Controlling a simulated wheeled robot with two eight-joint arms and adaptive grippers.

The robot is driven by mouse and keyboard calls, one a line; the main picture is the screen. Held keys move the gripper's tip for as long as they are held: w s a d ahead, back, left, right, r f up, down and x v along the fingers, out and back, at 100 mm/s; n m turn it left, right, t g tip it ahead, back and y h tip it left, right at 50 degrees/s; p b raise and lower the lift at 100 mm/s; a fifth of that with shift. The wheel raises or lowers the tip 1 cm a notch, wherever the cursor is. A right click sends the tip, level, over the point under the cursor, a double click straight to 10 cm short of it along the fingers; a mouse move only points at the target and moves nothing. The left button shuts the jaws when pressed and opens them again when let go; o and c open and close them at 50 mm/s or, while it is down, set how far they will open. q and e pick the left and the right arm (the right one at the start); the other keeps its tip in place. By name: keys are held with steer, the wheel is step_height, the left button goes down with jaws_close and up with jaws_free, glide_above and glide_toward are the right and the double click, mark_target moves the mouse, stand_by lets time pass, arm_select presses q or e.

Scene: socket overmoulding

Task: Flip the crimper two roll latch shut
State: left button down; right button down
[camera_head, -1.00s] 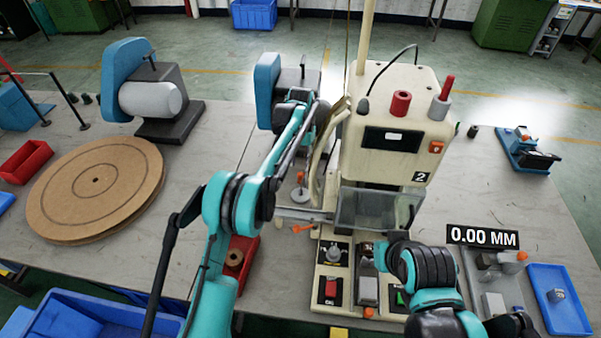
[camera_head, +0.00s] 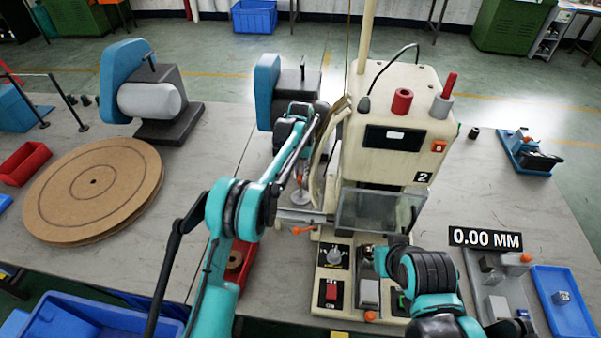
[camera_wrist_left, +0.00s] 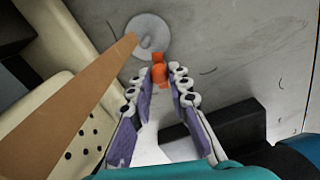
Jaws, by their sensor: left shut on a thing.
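The cream crimper two (camera_head: 385,160), marked "2", stands right of centre in the head view. In the left wrist view, a small orange piece (camera_wrist_left: 159,72), which looks like the roll latch, sits between the fingertips of my left gripper (camera_wrist_left: 162,78). The fingers are shut on it. A round grey disc (camera_wrist_left: 148,36) lies just beyond it. In the head view, my left arm reaches to the crimper's left side, and its own links largely hide the fingers.
A brown strip (camera_wrist_left: 70,105) slants close to the left fingers in the wrist view. A clear guard (camera_head: 378,210) is on the crimper's front. A large brown reel (camera_head: 95,188) lies at left. A blue tray (camera_head: 562,318) is at right.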

arm_select(q)
steer(key=n, duration=0.1)
steer(key=n+p, duration=0.1)
steer(key=n, duration=0.1)
steer(key=shift+s+d, duration=0.1)
steer(key=shift+d, duration=0.2)
steer(key=c, duration=1.4)
jaws_free()
step_height(320, 180, up, 12)
